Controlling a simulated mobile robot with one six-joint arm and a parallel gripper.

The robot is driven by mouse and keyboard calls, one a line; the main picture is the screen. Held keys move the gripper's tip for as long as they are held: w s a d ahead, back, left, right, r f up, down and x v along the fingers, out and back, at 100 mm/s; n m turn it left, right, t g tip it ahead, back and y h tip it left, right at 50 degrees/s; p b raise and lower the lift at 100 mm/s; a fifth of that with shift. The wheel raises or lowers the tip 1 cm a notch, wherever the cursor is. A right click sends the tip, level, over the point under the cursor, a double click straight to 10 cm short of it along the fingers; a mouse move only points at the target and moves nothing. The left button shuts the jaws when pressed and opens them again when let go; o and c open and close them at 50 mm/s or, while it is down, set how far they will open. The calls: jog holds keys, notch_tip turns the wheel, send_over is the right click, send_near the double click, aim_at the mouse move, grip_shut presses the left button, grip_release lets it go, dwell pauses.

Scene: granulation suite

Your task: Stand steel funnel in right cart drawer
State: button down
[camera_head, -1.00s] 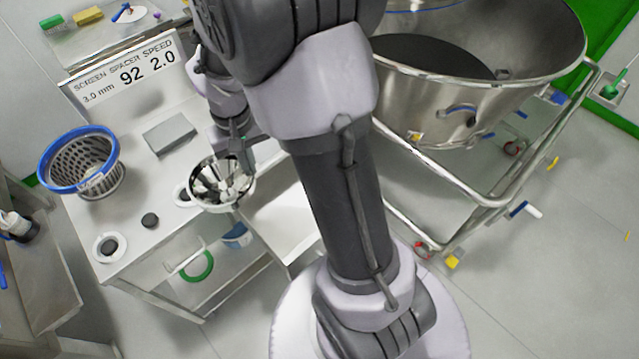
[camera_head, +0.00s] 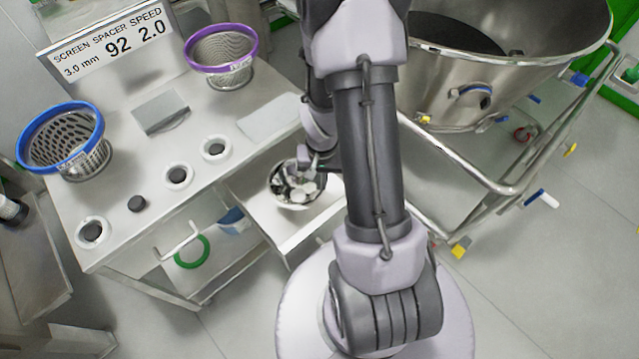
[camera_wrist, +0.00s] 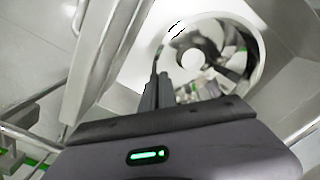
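The steel funnel (camera_head: 290,196) is a shiny bowl-like piece with a mirror inside, above or in the pulled-out right cart drawer (camera_head: 281,232). Whether it touches the drawer floor cannot be told. My gripper (camera_head: 308,165) is at the funnel's far rim, partly hidden by my own arm. In the wrist view, the gripper fingers (camera_wrist: 158,88) are close together at the edge of the funnel (camera_wrist: 254,70), which looks held between them. The funnel's lower end is hidden.
The cart top (camera_head: 236,180) carries a blue-rimmed basket (camera_head: 60,142), a purple-rimmed basket (camera_head: 222,48), white rings and a sign (camera_head: 112,40). A large steel bowl (camera_head: 450,90) on a tubular frame stands right. A green ring (camera_head: 191,252) shows below the left drawer handle.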

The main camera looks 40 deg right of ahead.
jog(key=shift+r, duration=0.1)
jog(key=shift+f, duration=0.3)
jog(key=c, duration=1.7)
grip_release()
jog(key=shift+r, duration=0.1)
